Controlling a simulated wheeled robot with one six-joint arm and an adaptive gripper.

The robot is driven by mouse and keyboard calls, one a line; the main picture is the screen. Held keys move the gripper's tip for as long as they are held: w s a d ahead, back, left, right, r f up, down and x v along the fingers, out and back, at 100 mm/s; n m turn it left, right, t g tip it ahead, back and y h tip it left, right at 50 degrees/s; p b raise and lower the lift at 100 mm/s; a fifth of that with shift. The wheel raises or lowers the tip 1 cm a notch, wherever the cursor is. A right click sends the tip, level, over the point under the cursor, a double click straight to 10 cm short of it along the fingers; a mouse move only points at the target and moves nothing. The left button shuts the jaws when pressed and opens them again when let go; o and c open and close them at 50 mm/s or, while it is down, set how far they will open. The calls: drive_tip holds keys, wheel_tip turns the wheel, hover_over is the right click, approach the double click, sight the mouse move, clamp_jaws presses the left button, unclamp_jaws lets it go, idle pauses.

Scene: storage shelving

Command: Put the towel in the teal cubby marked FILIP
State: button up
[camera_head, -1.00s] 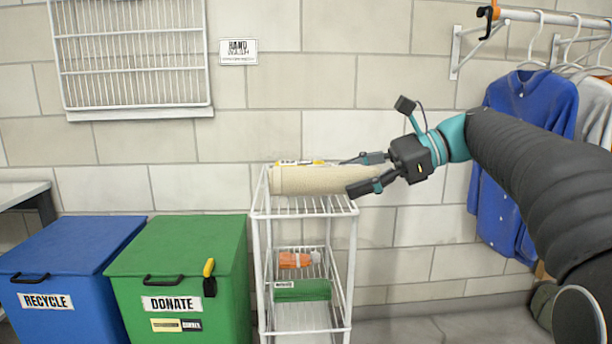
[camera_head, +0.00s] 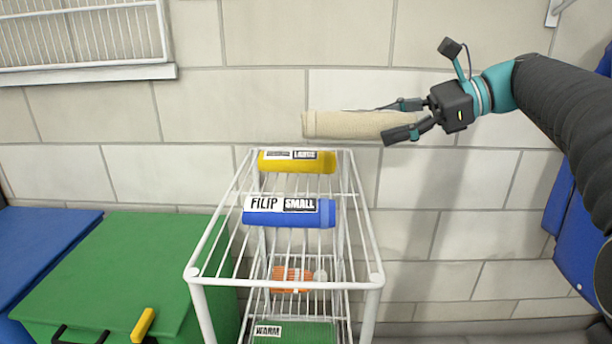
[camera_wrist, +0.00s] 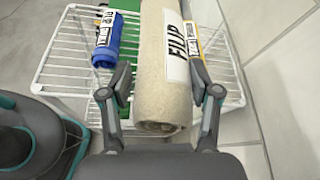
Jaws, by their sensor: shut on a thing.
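A rolled beige towel (camera_head: 355,124) is held in my gripper (camera_head: 408,119), raised above the back right of a white wire cart. In the wrist view the towel (camera_wrist: 160,92) lies lengthwise between the two fingers of my gripper (camera_wrist: 162,98), and a white label on it reads FILIP. The fingers close on its sides near one end. No teal cubby shows in these views.
The white wire cart (camera_head: 372,274) carries a yellow roll (camera_head: 300,167) and a blue roll (camera_head: 288,219) marked FILIP SMALL on top, with orange (camera_head: 291,280) and green items below. A green DONATE bin (camera_head: 130,262) and a blue bin (camera_head: 38,238) stand left.

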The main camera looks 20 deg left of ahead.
drive_tip(key=b, duration=0.2)
hover_over(324, 193)
drive_tip(key=f, duration=0.6)
drive_tip(key=shift+a+f, duration=0.2)
drive_tip(key=shift+f, duration=0.2)
drive_tip(key=shift+a+f+b, duration=0.1)
drive_tip(key=shift+f+b, duration=0.5)
drive_tip(key=shift+f, duration=1.45)
drive_tip(key=shift+f, duration=0.2)
drive_tip(key=o, duration=1.5)
drive_tip(key=shift+c, duration=0.2)
drive_tip(key=shift+r, duration=0.15)
drive_tip(key=shift+d+r, duration=0.2)
drive_tip(key=shift+d, duration=0.1)
drive_tip(key=p+v, duration=0.1)
drive_tip(key=v, duration=1)
drive_tip(key=shift+d+p, duration=0.2)
drive_tip(key=shift+p, duration=0.1)
